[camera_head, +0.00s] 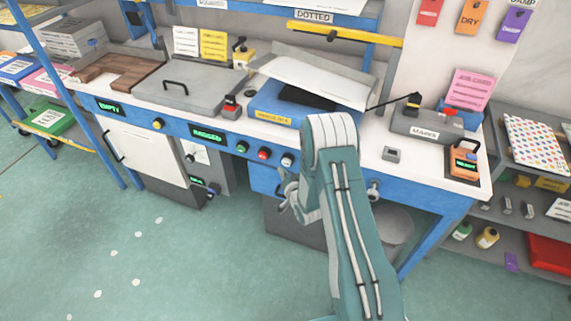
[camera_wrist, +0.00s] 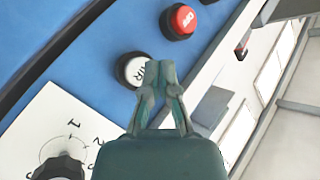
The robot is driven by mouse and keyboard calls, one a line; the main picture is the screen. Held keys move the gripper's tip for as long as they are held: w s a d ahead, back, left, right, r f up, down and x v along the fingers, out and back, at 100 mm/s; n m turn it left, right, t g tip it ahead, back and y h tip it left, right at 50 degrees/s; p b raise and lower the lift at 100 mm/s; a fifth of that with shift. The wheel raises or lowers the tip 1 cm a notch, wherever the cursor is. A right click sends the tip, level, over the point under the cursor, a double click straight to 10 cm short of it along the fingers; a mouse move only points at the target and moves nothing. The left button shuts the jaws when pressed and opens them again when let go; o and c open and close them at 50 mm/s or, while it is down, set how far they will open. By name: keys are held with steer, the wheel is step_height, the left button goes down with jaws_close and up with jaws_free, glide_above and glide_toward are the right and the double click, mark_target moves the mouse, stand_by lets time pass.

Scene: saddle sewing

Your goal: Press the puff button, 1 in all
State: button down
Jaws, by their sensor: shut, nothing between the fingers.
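A round white button with dark lettering, apparently "AIR", (camera_wrist: 130,70) is on the blue panel in the wrist view. It also shows at the right end of the button row in the head view (camera_head: 287,160). No button reads "puff", and the white one seems to be the air button. My gripper (camera_wrist: 160,70) is shut and empty. Its fingertips overlap the button's right edge in the wrist view; I cannot tell whether they touch it. In the head view my gripper (camera_head: 284,182) is just below the white button, in front of the panel, partly behind my arm.
A red button (camera_wrist: 179,21) is beside the white one, and a green button (camera_head: 241,147) is further left. A black dial (camera_wrist: 60,167) with a numbered white plate is on the other side. The bench top (camera_head: 440,167) overhangs the blue front panel.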

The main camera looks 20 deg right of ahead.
steer(key=s+a, duration=0.2)
steer(key=s, duration=0.1)
steer(key=shift+s+a, duration=0.15)
steer(key=shift+a, duration=0.05)
stand_by(0.7)
step_height(320, 180, up, 14)
steer(key=w+d+n+g+h, duration=0.1)
steer(key=n+g, duration=0.1)
steer(key=g, duration=0.1)
steer(key=s+r+n+g+h, duration=0.1)
steer(key=s+r, duration=0.2)
steer(key=r, duration=0.3)
steer(key=s+r+g+h, duration=0.1)
steer(key=s+r, duration=0.3)
steer(key=r, duration=0.1)
steer(key=s+r+n+g, duration=0.1)
steer(key=s+r, duration=0.4)
steer(key=s, duration=0.9)
steer(key=s+r+n+g, duration=0.1)
steer(key=s+r+g, duration=0.3)
steer(key=s, duration=1)
steer(key=shift+s+r+n+g, duration=0.3)
steer(key=shift+r, duration=0.2)
